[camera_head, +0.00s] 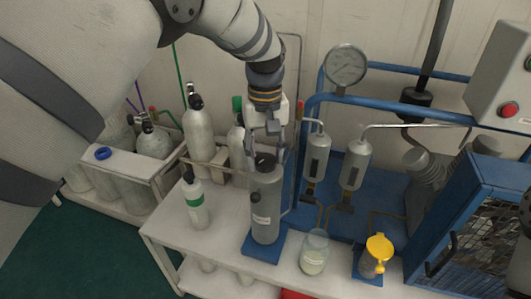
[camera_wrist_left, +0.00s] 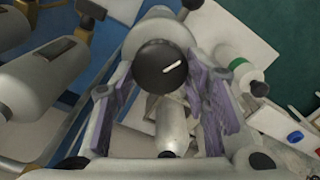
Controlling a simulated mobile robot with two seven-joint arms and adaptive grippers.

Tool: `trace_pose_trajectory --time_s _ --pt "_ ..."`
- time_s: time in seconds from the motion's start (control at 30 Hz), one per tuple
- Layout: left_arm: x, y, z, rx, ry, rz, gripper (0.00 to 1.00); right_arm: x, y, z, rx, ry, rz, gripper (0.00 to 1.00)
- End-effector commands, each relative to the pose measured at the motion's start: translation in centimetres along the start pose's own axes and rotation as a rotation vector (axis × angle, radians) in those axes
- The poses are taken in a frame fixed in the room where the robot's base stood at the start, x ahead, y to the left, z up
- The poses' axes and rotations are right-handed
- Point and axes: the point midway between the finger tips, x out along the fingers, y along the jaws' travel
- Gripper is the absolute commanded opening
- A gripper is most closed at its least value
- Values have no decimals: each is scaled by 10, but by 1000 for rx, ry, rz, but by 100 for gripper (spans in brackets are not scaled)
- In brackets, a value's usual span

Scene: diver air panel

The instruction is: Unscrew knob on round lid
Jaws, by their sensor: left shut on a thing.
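A grey cylinder (camera_head: 265,205) stands upright on a blue base plate on the white bench, with a dark round knob (camera_head: 265,160) on its top. My left gripper (camera_head: 267,150) comes down from above, its fingers on either side of the knob. In the left wrist view the black knob (camera_wrist_left: 163,66) has a white line on its face. It sits between the purple finger pads of my left gripper (camera_wrist_left: 160,85), which is shut on it. The lid under the knob is largely hidden. My right gripper is not in view.
A green-banded bottle (camera_head: 196,205) and a grey gas cylinder (camera_head: 198,135) stand to the left. A glass jar (camera_head: 314,253) and a yellow-topped jar (camera_head: 379,252) stand to the right. Behind are the blue pipe frame (camera_head: 310,112) and a pressure gauge (camera_head: 345,65).

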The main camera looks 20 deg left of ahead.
Motion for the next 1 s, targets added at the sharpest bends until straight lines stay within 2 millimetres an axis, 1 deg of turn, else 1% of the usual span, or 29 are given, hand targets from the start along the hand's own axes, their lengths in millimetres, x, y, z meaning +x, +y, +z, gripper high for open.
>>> trace_pose_trajectory --time_s 0.2,0.43,0.7,1.0 --pt "2 -1 1 -165 -4 -4 14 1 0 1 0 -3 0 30" --pt "2 -1 2 -292 -5 -4 14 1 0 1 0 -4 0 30" --pt "2 -2 2 -363 -5 -4 14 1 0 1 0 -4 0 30" --pt "3 -1 2 -377 -6 -4 14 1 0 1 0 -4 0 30"
